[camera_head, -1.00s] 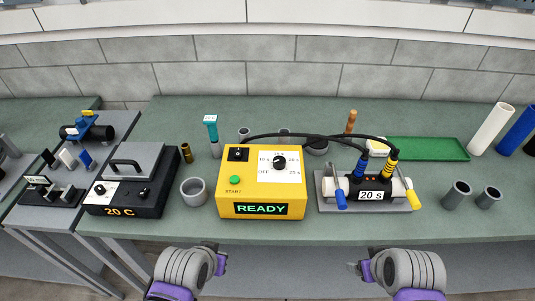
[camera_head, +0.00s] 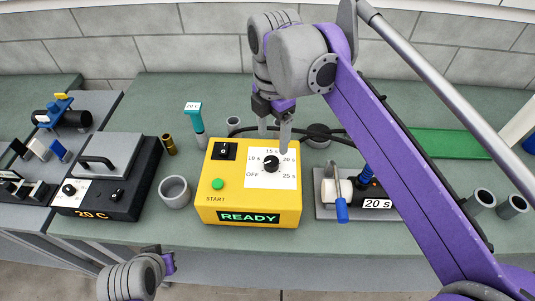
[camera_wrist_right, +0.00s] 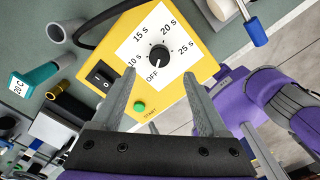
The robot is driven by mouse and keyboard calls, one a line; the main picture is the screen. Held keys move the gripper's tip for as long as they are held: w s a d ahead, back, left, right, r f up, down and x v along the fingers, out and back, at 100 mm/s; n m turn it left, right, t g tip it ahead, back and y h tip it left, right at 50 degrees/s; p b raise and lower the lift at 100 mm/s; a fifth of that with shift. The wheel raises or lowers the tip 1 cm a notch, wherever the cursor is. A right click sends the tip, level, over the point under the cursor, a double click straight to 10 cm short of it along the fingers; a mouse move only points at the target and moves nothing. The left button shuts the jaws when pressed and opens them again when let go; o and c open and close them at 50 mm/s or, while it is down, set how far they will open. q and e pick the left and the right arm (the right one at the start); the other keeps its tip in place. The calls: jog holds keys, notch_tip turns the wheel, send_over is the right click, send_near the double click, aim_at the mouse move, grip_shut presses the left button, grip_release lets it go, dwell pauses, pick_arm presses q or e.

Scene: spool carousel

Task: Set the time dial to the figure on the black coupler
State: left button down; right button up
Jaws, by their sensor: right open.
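The yellow control box (camera_head: 230,200) shows READY and carries the black time dial (camera_head: 271,163) on a white plate marked OFF, 10 s, 15 s, 20 s and 25 s. The black coupler (camera_head: 369,191) bears the label 20 s and is partly hidden behind my right arm. My right gripper (camera_head: 274,141) is open, fingers pointing down just above and behind the dial, apparently empty. My left gripper (camera_head: 168,262) is low at the front, its jaws unclear.
A black switch (camera_head: 226,150) and green START button (camera_head: 217,184) are on the box. A grey cup (camera_head: 174,192) and a black heater (camera_head: 110,185) reading 20 C stand left. A green tray (camera_head: 450,144) and grey cups (camera_head: 481,203) are right, partly behind my arm.

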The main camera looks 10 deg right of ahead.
aim_at(272, 160)
notch_tip(272, 160, down, 9)
jog(key=shift+r, duration=0.2)
grip_shut()
dwell(0.4)
